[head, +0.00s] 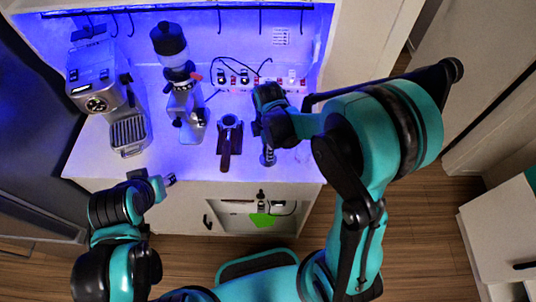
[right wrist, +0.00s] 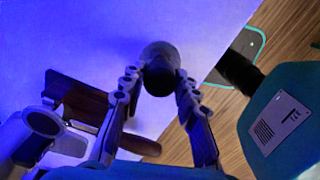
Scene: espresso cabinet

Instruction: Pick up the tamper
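The tamper (head: 268,158) stands upright on the white counter, its lower part showing below my right gripper in the head view. In the right wrist view the tamper (right wrist: 160,62) is a rounded thing, grey at the top and dark below. My right gripper (head: 266,140) is at the tamper. In the right wrist view the two fingers of the right gripper (right wrist: 159,82) lie on either side of it, very close; whether they press on it I cannot tell. My left gripper (head: 169,180) is in front of the counter's front edge, away from the tamper, with its fingers too small to judge.
A portafilter (head: 229,122) with a dark handle lies left of the tamper. A grinder (head: 187,105) and an espresso machine (head: 105,90) stand further left. Cables and sockets (head: 245,77) line the back wall. The counter's front edge is close to the tamper.

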